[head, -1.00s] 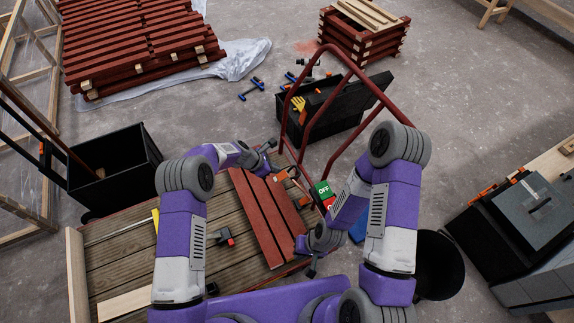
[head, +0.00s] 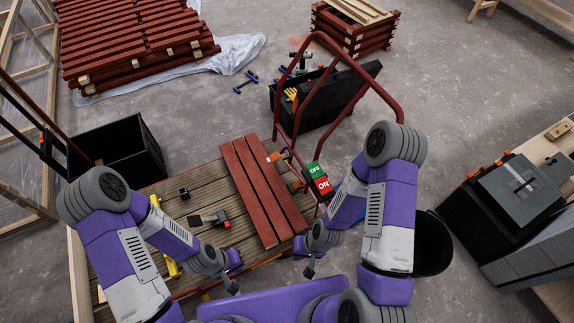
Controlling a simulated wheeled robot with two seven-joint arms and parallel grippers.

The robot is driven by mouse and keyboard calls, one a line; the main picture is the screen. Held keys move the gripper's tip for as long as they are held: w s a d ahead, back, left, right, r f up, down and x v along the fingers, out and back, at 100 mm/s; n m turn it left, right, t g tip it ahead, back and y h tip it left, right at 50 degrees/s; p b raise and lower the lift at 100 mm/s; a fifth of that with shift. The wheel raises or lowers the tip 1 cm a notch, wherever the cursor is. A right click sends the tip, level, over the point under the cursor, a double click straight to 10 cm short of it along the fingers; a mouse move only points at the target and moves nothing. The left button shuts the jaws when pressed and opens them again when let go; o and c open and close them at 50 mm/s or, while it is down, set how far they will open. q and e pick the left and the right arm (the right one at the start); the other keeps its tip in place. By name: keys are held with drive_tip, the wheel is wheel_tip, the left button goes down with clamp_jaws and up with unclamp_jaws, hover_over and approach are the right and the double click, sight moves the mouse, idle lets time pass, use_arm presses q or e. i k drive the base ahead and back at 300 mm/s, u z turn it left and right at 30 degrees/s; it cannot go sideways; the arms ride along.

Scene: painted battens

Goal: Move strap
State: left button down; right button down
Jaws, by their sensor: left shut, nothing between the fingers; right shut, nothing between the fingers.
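No strap can be told for certain. Two orange and dark pieces lie by the right edge of the red battens (head: 262,195) on the plank-topped cart: a far orange piece (head: 277,157) and a nearer orange piece (head: 296,186). They are too small to identify. My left gripper (head: 233,284) is shut and empty over the cart's near edge, left of the battens' near end and apart from both pieces.
A grey-black tool with an orange end (head: 209,219), a small black block (head: 184,193) and a yellow bar (head: 171,266) are on the cart. Its red handle (head: 385,92) rises at the far right, beside a green-and-red OFF/ON sign (head: 318,177). A black bin (head: 130,150) stands left.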

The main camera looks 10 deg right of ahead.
sight(274, 157)
drive_tip(key=k, duration=0.65)
drive_tip(key=z, duration=1.45)
drive_tip(key=i, duration=1)
drive_tip(key=u, duration=1.95)
drive_tip(key=i, duration=0.5)
